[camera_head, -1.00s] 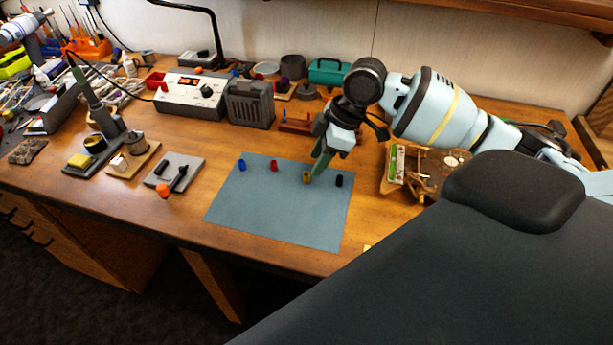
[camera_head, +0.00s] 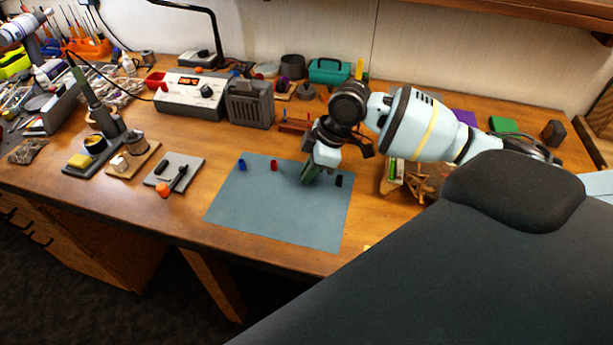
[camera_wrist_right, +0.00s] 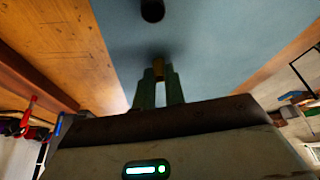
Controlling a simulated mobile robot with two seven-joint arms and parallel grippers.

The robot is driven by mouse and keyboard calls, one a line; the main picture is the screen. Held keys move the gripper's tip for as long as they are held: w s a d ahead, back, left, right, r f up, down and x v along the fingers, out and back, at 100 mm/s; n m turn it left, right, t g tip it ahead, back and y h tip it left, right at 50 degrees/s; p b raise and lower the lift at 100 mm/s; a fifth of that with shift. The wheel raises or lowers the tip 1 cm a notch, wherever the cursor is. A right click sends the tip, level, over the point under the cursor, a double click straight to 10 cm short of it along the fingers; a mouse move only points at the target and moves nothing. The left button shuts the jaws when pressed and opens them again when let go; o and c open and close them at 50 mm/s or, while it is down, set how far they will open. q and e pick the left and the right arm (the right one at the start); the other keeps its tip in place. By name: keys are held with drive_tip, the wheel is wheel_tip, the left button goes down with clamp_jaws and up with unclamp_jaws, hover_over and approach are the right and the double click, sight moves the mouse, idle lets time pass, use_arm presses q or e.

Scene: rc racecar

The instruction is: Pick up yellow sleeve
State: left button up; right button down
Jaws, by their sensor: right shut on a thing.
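I cannot tell whether the sleeve still touches the mat. A black sleeve (camera_head: 339,180) stands just right of the gripper; it also shows in the wrist view (camera_wrist_right: 152,10). A red sleeve (camera_head: 273,165) and a blue sleeve (camera_head: 241,164) stand to the left. My left gripper is out of view.
A wooden tray with parts (camera_head: 418,186) is right of the mat. A grey speaker-like box (camera_head: 249,103) and a white soldering station (camera_head: 189,97) stand behind. A grey plate (camera_head: 174,171) with black tools lies left. The mat's front half is clear.

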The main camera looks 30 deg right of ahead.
drive_tip(key=shift+r, duration=0.1)
drive_tip(key=shift+r, duration=0.5)
drive_tip(key=shift+s+a+r, duration=0.15)
drive_tip(key=shift+a+r, duration=0.05)
drive_tip(key=shift+r, duration=0.45)
drive_tip(key=shift+s+a+r, duration=0.15)
drive_tip(key=shift+a+r, duration=0.05)
drive_tip(key=shift+r, duration=0.4)
drive_tip(key=s+a, duration=0.3)
drive_tip(key=a, duration=0.1)
drive_tip(key=s+a+r, duration=0.1)
drive_tip(key=s+a, duration=0.2)
drive_tip(key=a, duration=0.1)
drive_tip(key=s+a, duration=0.3)
drive_tip(key=a, duration=0.1)
drive_tip(key=shift+r+p, duration=0.15)
drive_tip(key=shift+p, duration=0.2)
